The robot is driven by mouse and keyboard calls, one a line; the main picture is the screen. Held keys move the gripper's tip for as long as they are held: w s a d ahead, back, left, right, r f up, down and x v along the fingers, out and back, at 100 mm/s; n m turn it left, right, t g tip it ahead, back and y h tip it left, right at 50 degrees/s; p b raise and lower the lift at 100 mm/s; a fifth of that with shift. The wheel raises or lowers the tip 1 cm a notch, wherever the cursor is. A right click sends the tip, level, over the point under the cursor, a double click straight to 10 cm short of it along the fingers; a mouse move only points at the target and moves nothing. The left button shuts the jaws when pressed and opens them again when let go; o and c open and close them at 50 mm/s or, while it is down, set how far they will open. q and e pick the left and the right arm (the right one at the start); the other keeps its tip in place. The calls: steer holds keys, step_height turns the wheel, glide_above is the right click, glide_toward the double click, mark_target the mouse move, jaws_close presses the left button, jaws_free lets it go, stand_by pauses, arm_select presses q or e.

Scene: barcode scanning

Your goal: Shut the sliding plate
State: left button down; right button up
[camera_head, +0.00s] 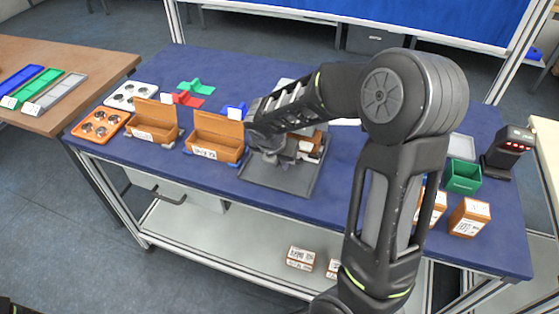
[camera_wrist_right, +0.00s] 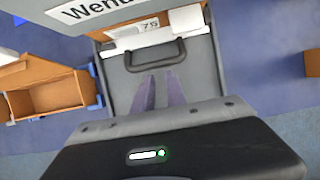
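The sliding plate (camera_head: 285,180) is a grey tray-like panel near the front edge of the blue table, in the middle of the head view. In the right wrist view the grey plate (camera_wrist_right: 119,90) fills the centre, with a dark curved handle (camera_wrist_right: 156,66) across it. My right gripper (camera_head: 272,145) is over the plate, partly hidden by its own arm in the head view. In the wrist view its two fingers (camera_wrist_right: 159,80) point at the handle with a narrow gap and nothing between them. I cannot tell whether they touch the handle.
Brown boxes with open lids (camera_head: 216,138) stand left of the plate. A brown box with a white label (camera_wrist_right: 140,30) sits at the plate's far end. A green bin (camera_head: 463,177), a black scanner (camera_head: 507,150) and brown cartons (camera_head: 469,217) stand at the right.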

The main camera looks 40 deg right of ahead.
steer(key=o, duration=1.8)
steer(key=v, duration=0.8)
steer(key=shift+f, duration=0.1)
